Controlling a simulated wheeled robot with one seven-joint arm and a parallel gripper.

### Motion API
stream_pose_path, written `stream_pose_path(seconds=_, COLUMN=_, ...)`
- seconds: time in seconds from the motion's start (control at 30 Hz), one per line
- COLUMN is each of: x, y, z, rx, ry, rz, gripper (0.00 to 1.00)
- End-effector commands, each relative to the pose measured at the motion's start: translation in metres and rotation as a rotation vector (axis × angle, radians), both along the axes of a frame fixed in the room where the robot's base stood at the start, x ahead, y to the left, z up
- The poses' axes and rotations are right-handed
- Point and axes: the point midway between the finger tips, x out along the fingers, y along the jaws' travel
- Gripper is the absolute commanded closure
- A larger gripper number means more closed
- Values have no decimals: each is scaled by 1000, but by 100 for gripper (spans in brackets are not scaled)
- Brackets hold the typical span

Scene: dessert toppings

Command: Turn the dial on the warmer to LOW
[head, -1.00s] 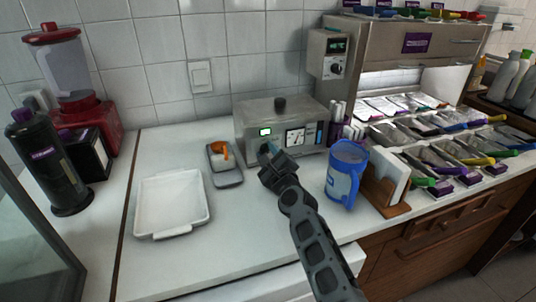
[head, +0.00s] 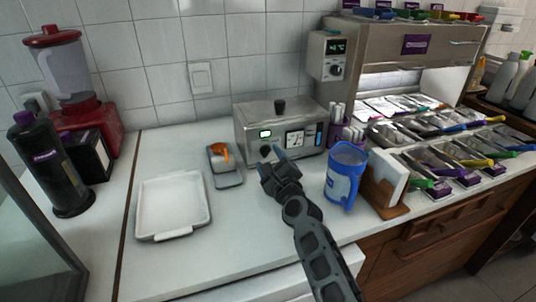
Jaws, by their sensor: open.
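The warmer (head: 254,118) is a grey metal box with a black knob on its lid, at the back of the counter in the middle of the head view. A dark round dial (head: 265,150) shows low on the front, under the display. Its setting is too small to read. My gripper (head: 271,160) is open and empty just in front of the dial, its fingertips close to the warmer's front. I cannot tell whether they touch it.
A blue pitcher (head: 344,177) and a wooden napkin holder (head: 383,193) stand right of my arm. A small grey tray (head: 229,180) with an orange-topped item and a white tray (head: 146,211) lie left. A wall-side control box (head: 329,57) sits on the toppings station.

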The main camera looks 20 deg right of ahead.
Motion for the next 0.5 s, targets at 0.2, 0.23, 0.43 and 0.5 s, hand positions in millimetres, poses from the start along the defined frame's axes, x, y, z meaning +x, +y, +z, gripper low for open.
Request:
stream_pose_path(seconds=0.2, x=-35, y=1, z=2, rx=-1, ry=1, rz=1, gripper=38)
stream_pose_path(seconds=0.23, x=-39, y=0, z=2, rx=-1, ry=1, rz=0, gripper=38)
stream_pose_path(seconds=0.43, x=-52, y=0, z=1, rx=-1, ry=1, rz=1, gripper=38)
stream_pose_path(seconds=0.5, x=-54, y=0, z=1, rx=-1, ry=0, rz=0, gripper=38)
